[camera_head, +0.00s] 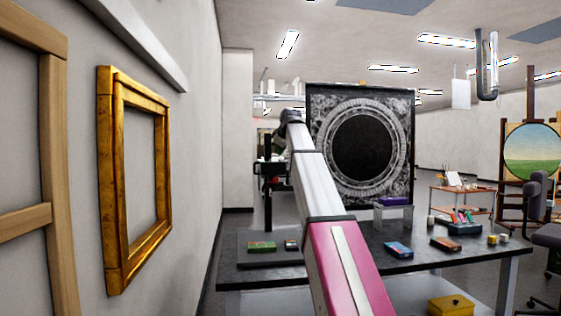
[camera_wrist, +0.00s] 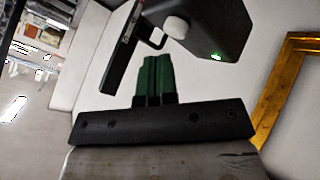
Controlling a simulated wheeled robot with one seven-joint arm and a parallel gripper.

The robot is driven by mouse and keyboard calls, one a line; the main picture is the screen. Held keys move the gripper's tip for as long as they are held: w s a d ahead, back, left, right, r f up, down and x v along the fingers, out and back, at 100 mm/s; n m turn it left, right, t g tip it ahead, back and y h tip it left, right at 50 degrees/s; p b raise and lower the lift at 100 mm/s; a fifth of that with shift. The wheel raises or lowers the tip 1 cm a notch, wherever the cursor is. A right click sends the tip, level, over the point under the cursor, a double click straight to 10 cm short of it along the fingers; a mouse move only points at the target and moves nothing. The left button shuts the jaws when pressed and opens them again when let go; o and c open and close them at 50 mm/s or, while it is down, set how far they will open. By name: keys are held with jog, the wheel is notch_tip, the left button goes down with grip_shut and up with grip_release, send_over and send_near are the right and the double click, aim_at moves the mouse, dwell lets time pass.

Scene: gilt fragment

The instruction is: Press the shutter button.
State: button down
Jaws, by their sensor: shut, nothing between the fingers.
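In the wrist view, my gripper (camera_wrist: 155,62) has green fingers pressed together, with nothing between them. A dark box-shaped device (camera_wrist: 222,25) is just beyond the fingertips at the top, with a small green light on its face. A white round button (camera_wrist: 177,27) sticks out from its side, a little above and right of my fingertips. I cannot tell from this view how wide the gap is. A black bracket or handle (camera_wrist: 120,50) lies left of the fingers. In the head view, my arm hides most of this area.
A gold frame (camera_head: 110,190) hangs on the left wall; it also shows in the wrist view (camera_wrist: 285,75). A dark table (camera_head: 450,256) with small boxes and a large dark panel with a round ornament (camera_head: 400,110) stand ahead. An easel with a round landscape (camera_head: 532,150) is at right.

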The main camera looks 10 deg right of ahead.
jog(key=shift+r, duration=0.1)
jog(key=shift+r, duration=2.45)
